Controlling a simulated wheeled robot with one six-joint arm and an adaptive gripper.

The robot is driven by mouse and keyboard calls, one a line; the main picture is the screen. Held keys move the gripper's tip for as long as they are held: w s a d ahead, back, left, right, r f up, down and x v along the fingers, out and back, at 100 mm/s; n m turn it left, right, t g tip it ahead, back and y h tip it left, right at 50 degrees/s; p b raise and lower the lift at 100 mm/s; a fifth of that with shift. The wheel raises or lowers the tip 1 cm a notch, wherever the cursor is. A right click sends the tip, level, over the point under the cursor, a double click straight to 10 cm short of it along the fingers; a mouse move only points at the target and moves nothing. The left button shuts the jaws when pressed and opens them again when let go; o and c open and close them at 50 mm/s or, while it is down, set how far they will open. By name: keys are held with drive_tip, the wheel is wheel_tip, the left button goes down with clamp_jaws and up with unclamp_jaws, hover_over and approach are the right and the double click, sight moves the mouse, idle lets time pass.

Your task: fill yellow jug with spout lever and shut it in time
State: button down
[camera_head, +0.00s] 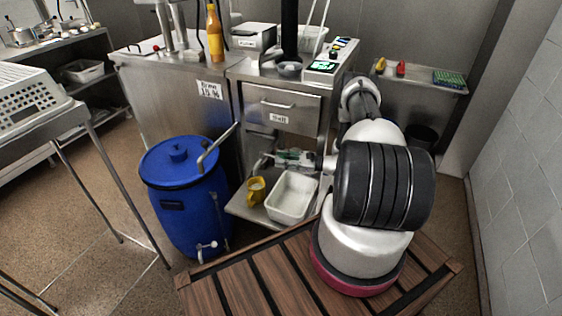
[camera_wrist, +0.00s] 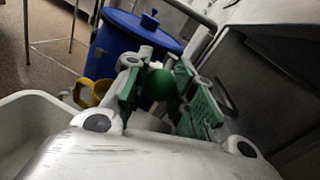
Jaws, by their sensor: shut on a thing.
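The yellow jug (camera_head: 256,191) stands upright on the low metal shelf, left of the white tub, below a metal spout (camera_head: 261,163) on the cabinet front. In the wrist view the jug (camera_wrist: 98,92) is partly hidden behind my gripper. My gripper (camera_head: 293,157) reaches in from the right, above the white tub. In the wrist view its green-padded fingers (camera_wrist: 163,86) are shut on a round green knob (camera_wrist: 161,83), which looks like the spout lever's end. The lever's angle is hidden. I cannot make out a stream or the level in the jug.
The white tub (camera_head: 292,196) sits right of the jug, under my gripper. A blue barrel (camera_head: 184,205) with its own tap stands left of the shelf. A drawer (camera_head: 281,103) is above. A slatted wooden platform (camera_head: 262,277) lies in front.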

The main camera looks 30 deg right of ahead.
drive_tip(key=shift+d, duration=0.1)
drive_tip(key=c, duration=1.1)
unclamp_jaws()
drive_tip(key=shift+c, duration=0.2)
drive_tip(key=v, duration=1.2)
